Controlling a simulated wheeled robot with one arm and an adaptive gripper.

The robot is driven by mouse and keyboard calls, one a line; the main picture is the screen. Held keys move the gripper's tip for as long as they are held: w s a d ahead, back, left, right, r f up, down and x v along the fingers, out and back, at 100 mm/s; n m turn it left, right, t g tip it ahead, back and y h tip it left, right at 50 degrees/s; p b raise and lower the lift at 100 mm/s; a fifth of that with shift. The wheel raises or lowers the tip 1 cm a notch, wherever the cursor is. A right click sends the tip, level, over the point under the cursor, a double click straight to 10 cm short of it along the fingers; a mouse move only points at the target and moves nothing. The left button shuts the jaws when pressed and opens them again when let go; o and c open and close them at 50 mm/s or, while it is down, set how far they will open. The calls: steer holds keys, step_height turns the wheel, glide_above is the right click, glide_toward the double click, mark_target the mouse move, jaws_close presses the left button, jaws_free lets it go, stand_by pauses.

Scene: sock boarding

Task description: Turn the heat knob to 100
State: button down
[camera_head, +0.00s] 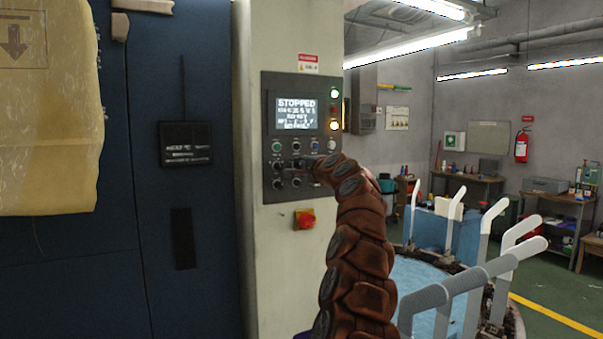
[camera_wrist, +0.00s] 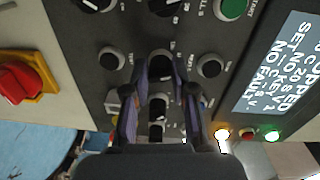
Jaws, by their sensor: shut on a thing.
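The grey control panel (camera_head: 268,135) stands on a pale column, with a lit screen (camera_head: 296,115) reading STOPPED above its rows of knobs and buttons. My gripper (camera_wrist: 161,72) is at the panel in the wrist view, its two fingers on either side of a black knob (camera_wrist: 160,67) and shut on it. The knob's label and pointer are partly hidden by the fingers, so I cannot read its setting or confirm that it is the heat knob. In the head view my brown-sleeved arm reaches the panel's lower right and mostly hides the gripper.
A green button (camera_wrist: 233,6) and a red switch on a yellow plate (camera_wrist: 22,84) are nearby. A round blue-topped machine (camera_head: 425,285) with upright white forms stands at right.

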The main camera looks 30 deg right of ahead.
steer(key=n+b, duration=0.1)
steer(key=n, duration=0.2)
steer(key=shift+f+n+b, duration=0.1)
steer(key=shift+n+b, duration=0.85)
steer(key=shift+n, duration=1.25)
steer(key=c, duration=1)
jaws_free()
steer(key=shift+o, duration=0.2)
steer(key=shift+a, duration=0.1)
